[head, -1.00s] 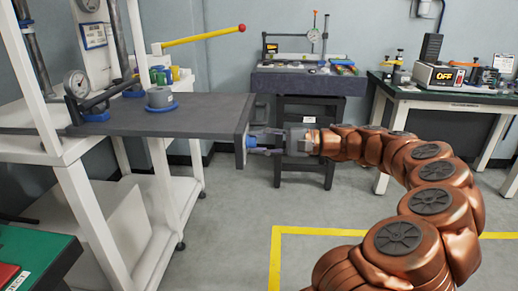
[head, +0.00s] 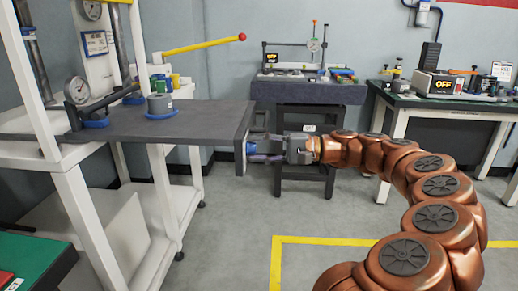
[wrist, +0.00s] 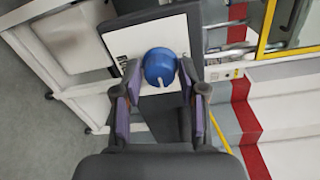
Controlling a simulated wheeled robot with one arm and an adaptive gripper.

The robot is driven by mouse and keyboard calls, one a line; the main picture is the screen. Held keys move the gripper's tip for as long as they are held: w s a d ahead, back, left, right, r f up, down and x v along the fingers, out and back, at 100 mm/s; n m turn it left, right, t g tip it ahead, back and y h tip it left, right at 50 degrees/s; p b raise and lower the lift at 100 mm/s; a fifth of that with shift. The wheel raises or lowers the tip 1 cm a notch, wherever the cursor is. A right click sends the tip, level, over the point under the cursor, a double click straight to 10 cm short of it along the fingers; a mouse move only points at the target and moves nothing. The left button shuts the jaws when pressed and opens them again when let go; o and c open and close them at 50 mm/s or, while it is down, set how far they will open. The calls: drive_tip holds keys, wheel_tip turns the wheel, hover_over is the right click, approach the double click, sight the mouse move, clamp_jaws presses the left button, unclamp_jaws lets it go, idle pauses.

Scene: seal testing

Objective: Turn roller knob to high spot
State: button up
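The roller knob (wrist: 160,66) is a round blue knob with a white pointer mark on its lower edge in the wrist view. It sits on a white label plate (wrist: 125,42) whose lettering is mostly hidden. In the head view the knob shows only as a bit of blue (head: 249,148) on the end panel of the dark bench top. My gripper (wrist: 160,72) faces the knob with one fingertip on each side. The fingers look open, with little gap to the knob; contact is unclear. It also shows in the head view (head: 253,147).
The dark bench top (head: 205,122) carries a grey cylinder on a blue base (head: 160,105) and a pressure gauge (head: 77,90). A yellow lever with a red tip (head: 205,45) stands above. White frame posts (head: 95,215) are at left. The floor (head: 220,235) in front is clear.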

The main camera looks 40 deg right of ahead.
drive_tip(key=shift+o, duration=1)
drive_tip(key=shift+d, duration=0.1)
drive_tip(key=v, duration=1.2)
